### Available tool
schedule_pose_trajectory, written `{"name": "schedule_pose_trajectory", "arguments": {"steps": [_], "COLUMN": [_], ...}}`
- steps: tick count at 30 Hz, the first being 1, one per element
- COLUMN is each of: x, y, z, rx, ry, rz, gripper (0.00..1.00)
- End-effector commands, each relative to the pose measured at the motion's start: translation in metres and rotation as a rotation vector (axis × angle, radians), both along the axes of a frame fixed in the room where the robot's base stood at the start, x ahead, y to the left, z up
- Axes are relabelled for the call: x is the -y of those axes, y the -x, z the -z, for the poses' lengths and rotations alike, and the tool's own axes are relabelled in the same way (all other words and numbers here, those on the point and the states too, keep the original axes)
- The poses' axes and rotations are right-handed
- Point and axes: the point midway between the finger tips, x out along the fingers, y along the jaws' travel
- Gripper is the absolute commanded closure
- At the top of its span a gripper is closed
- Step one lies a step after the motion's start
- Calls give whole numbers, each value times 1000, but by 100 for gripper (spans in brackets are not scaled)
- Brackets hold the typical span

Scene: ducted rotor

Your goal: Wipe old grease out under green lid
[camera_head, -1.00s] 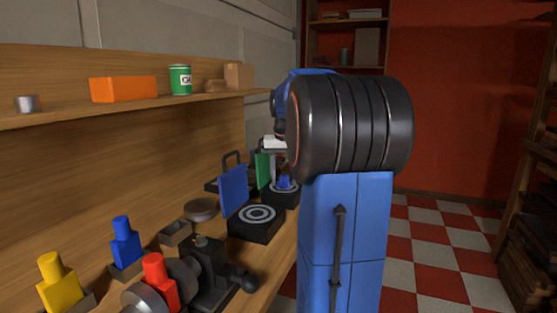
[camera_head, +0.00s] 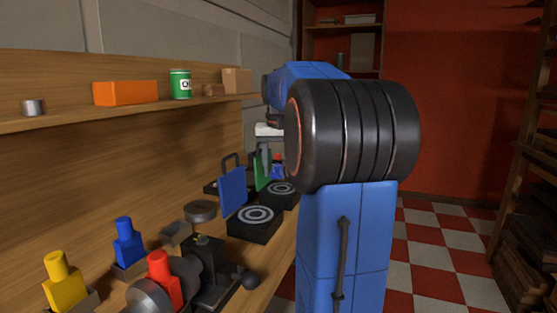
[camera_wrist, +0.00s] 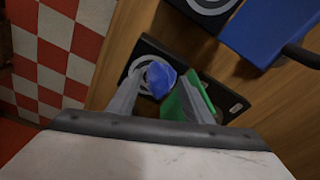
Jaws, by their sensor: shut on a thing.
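The green lid (camera_head: 262,172) stands open at the back of a black box with pale rings on top (camera_head: 281,189). The green lid also shows in the wrist view (camera_wrist: 196,98), beside my right finger. My gripper (camera_wrist: 157,82) is shut on a blue wad (camera_wrist: 161,77), which looks like a cloth. In the wrist view the wad covers part of the box's pale rings (camera_wrist: 142,66). In the head view the wad (camera_head: 278,172) shows above the rings, partly behind my arm. Any grease is too small to tell.
A nearer black box (camera_head: 254,222) has a raised blue lid (camera_head: 233,191). Blue (camera_head: 127,243), yellow (camera_head: 64,281) and red (camera_head: 163,276) bottle-like things stand in front. A shelf above holds an orange box (camera_head: 126,93) and a green can (camera_head: 181,84).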

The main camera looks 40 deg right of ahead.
Motion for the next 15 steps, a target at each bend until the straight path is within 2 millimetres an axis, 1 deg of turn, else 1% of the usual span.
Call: {"name": "schedule_pose_trajectory", "arguments": {"steps": [3,7,10,15], "x": [-4,-8,-10,-10], "y": [1,3,4,4], "z": [-12,-22,-27,-28], "rx": [2,1,1,1], "ry": [1,0,1,1], "rz": [-2,-4,-5,-5], "gripper": [78,78,78,78]}}
